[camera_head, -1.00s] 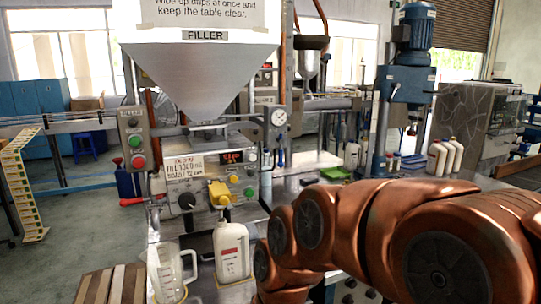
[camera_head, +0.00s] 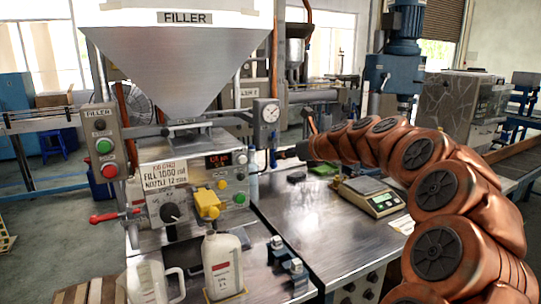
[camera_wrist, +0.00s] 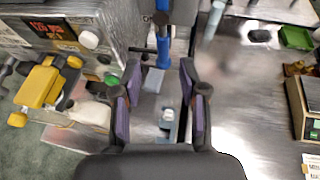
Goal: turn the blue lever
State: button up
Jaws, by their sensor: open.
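The blue lever (camera_wrist: 163,52) shows in the wrist view at the top centre, beside the filler's control box. A narrow blue part (camera_head: 253,187) shows to the right of that box in the head view, but I cannot tell its full shape. My gripper (camera_wrist: 158,78) is open, with a purple-padded finger on each side. The lever lies ahead of and between the fingertips, and I see no contact. In the head view my gripper (camera_head: 284,154) is a small dark shape right of the filler, and its fingers cannot be made out.
The control box (camera_head: 205,185) with a yellow nozzle (camera_head: 208,205) is at left. A white bottle (camera_head: 222,262) and a clear jug (camera_head: 150,283) stand below. A scale (camera_head: 370,195) stands right on the steel table (camera_head: 310,225), which has bare room in front.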

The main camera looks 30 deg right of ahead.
aim_at(274, 162)
jog(key=shift+d+p+x, duration=0.2)
jog(key=shift+p+x, duration=0.4)
jog(key=shift+x, duration=3.1)
jog(key=shift+c, duration=0.2)
grip_shut()
